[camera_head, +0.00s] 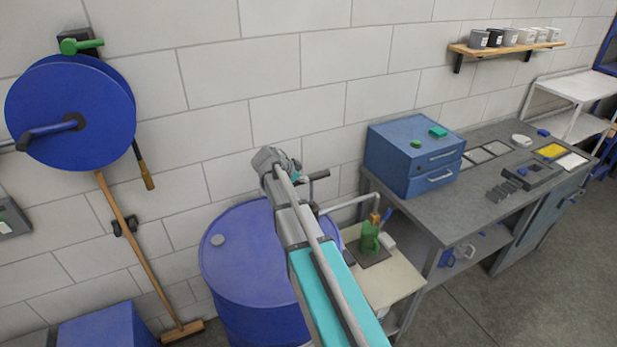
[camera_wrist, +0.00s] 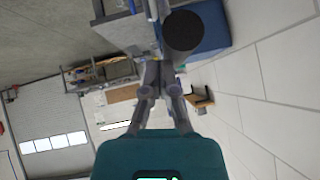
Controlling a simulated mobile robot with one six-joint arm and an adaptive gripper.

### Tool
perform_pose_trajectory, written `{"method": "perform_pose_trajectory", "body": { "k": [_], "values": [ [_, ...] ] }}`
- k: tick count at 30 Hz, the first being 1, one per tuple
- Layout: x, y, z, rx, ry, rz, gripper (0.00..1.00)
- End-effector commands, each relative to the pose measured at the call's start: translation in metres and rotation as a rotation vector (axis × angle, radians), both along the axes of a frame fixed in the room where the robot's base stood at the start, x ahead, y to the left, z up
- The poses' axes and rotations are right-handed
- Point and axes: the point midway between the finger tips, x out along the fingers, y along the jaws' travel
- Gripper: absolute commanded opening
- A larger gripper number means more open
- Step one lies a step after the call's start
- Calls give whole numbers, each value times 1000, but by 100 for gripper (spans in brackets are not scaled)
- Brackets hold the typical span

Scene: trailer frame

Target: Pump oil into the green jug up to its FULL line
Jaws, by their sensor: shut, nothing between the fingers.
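The green jug (camera_head: 370,238) stands upright on a dark mat on a small cream table, under the end of a grey spout pipe (camera_head: 350,205). Its oil level and FULL line are too small to make out. The blue oil drum (camera_head: 245,262) stands left of it, partly covered by my arm. A dark pump handle (camera_head: 319,175) shows just right of my wrist. In the wrist view my gripper (camera_wrist: 157,72) is shut and empty. A dark round grip end (camera_wrist: 183,32), apparently the handle's, is close beyond the fingertips; I cannot tell whether they touch.
A grey workbench (camera_head: 440,205) with a blue drawer box (camera_head: 405,160) stands right of the small table (camera_head: 405,283). A blue hose reel (camera_head: 70,110) and a broom (camera_head: 135,240) are at the left wall. Open floor lies at the lower right.

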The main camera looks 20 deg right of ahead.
Motion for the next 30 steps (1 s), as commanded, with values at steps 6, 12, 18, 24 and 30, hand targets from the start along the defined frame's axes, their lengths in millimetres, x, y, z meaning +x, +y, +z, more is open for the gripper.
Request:
{"method": "perform_pose_trajectory", "body": {
  "k": [6,12,18,24,30],
  "values": [
    [-4,20,23,1,-1,2,0],
    [-7,32,34,1,-1,1,0],
    [-9,38,39,0,-1,-1,0],
    [-9,40,39,0,-1,-1,0],
    [-9,39,39,0,-1,0,0]
  ]
}}
